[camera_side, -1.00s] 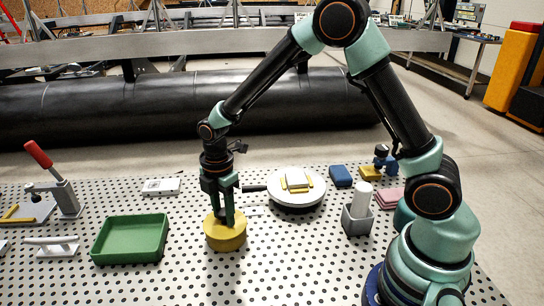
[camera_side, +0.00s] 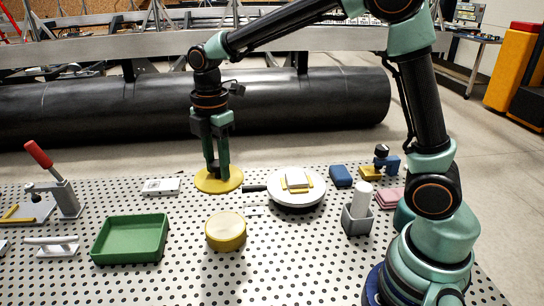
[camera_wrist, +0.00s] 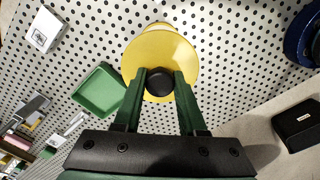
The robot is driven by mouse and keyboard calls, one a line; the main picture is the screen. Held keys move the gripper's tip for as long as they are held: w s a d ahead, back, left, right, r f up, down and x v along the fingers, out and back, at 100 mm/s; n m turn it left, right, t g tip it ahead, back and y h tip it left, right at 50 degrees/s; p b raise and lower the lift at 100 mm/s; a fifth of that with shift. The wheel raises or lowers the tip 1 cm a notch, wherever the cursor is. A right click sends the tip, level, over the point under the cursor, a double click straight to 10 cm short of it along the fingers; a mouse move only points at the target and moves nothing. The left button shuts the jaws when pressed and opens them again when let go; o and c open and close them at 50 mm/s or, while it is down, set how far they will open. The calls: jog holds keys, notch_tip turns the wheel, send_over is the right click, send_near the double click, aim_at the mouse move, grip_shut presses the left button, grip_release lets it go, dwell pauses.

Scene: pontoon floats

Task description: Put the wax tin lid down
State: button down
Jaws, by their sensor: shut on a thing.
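The wax tin lid (camera_side: 207,184) is a flat yellow disc with a dark knob. My gripper (camera_side: 217,172) is shut on the knob and holds the lid up, apart from the tin in the side view. In the wrist view my gripper (camera_wrist: 160,78) has its two fingers on either side of the black knob, with the yellow lid (camera_wrist: 150,48) beyond. In the wrist view the lid hides most of the tin.
A green tray (camera_side: 130,240) stands left of the tin. A round white-topped device (camera_side: 297,193) with a dark handle is to the right. A grey holder with a white cylinder (camera_side: 358,215) is further right. A white box (camera_side: 161,187) lies at the back left. Bare table lies in front.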

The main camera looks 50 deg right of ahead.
aim_at(216, 162)
notch_tip(216, 162, up, 6)
jog(key=shift+f, duration=0.1)
jog(key=shift+w+r, duration=0.2)
jog(key=shift+r, duration=0.1)
jog(key=w+d+f, duration=0.2)
jog(key=w+d, duration=0.1)
jog(key=w, duration=0.4)
jog(key=w+d+f, duration=0.2)
jog(key=w+d, duration=0.1)
jog(key=w, duration=0.4)
jog(key=f, duration=1.9)
jog(key=shift+w+d+f, duration=0.2)
jog(key=shift+w+f, duration=0.05)
jog(key=shift+f, duration=0.15)
jog(key=shift+f, duration=0.15)
jog(key=shift+c, duration=2.4)
grip_release()
